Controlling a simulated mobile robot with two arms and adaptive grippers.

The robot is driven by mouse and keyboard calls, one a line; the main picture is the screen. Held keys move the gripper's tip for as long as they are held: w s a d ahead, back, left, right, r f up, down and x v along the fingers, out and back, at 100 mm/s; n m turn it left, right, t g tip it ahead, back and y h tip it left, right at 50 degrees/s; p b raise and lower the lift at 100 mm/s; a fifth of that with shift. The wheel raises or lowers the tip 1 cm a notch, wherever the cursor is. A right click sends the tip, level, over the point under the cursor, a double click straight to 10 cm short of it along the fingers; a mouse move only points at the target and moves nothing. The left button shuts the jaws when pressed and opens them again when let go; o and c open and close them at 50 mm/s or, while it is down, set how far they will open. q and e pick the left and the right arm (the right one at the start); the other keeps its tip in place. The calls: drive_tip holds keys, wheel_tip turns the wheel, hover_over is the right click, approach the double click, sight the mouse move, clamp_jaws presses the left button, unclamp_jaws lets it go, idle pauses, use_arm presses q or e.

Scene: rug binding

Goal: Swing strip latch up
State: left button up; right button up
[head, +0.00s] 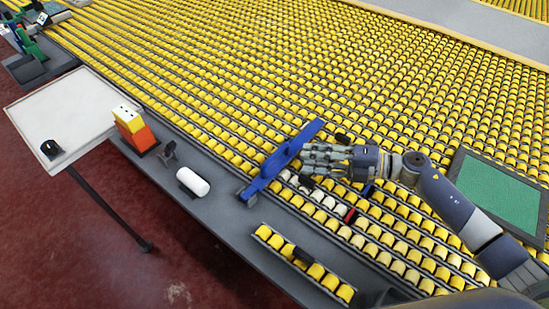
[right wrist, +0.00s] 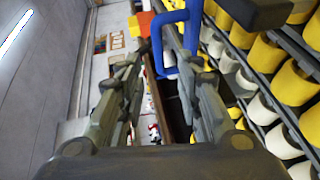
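A long blue bar, which looks like the strip latch (head: 268,174), lies slanted across the edge of the grey rail and the yellow rollers in the head view. In the right wrist view a blue bent bar (right wrist: 157,42) shows ahead of and between the fingers. My right gripper (head: 308,158) is beside the upper part of the blue bar. Its two fingers are apart with a gap between them, and nothing is held. I cannot tell whether a finger touches the bar. My left gripper is not in view.
Yellow rollers (head: 300,60) fill the bed, with several white ones near my gripper. A white panel (head: 75,105) is at the left, and a green panel (head: 498,193) is at the right.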

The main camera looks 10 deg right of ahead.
sight(274, 153)
drive_tip(key=p+x, duration=0.2)
drive_tip(key=x, duration=0.7)
drive_tip(key=shift+r, duration=0.15)
drive_tip(key=shift+w+a, duration=0.3)
drive_tip(key=shift+a, duration=0.2)
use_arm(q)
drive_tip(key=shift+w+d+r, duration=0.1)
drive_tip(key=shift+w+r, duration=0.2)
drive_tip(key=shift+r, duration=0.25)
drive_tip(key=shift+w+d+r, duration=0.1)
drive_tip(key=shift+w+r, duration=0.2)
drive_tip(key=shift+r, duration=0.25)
use_arm(e)
drive_tip(key=shift+a+f, duration=0.1)
drive_tip(key=shift+f, duration=0.15)
drive_tip(key=shift+c, duration=0.4)
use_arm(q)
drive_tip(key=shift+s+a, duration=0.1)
use_arm(e)
clamp_jaws()
